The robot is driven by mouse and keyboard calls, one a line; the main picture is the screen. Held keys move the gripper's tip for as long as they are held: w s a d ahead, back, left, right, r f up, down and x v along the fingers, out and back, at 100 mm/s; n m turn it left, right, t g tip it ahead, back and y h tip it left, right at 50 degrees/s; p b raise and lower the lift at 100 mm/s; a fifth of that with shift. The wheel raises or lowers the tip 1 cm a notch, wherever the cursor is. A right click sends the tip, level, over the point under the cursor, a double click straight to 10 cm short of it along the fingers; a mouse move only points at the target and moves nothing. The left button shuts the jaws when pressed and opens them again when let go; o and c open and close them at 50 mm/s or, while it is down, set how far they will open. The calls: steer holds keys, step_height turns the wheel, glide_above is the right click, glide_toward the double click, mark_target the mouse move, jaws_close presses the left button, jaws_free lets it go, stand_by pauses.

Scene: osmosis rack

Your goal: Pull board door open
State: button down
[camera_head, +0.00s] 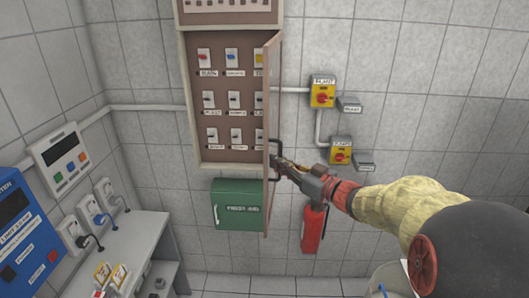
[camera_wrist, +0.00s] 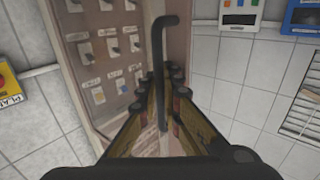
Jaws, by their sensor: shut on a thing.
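The board door (camera_head: 273,90) stands swung out from the right side of the brown switch board (camera_head: 220,88), seen nearly edge-on, so the board's rows of switches show. My gripper (camera_head: 279,165) is at the door's dark bar handle (camera_head: 277,143), its fingers closed around it. In the wrist view the handle (camera_wrist: 160,45) rises between the two fingers (camera_wrist: 160,92) of my gripper, and the board's switches (camera_wrist: 98,95) show behind to the left. The handle's lower part is partly hidden by the fingers.
A green first aid box (camera_head: 237,204) hangs below the board, close to the door's lower end. A red fire extinguisher (camera_head: 313,228) and yellow switch boxes (camera_head: 323,92) are on the wall to the right. A grey bench (camera_head: 125,250) stands at the left.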

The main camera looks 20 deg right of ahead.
steer(key=s+d+n+g+y+p, duration=0.1)
steer(key=s+d+n+y+p, duration=0.1)
steer(key=d, duration=0.4)
steer(key=shift+p, duration=0.4)
steer(key=shift+d, duration=0.1)
steer(key=shift+r, duration=0.1)
steer(key=c, duration=2)
jaws_free()
steer(key=v, duration=1.2)
steer(key=shift+w+d, duration=0.1)
steer(key=shift+d, duration=0.05)
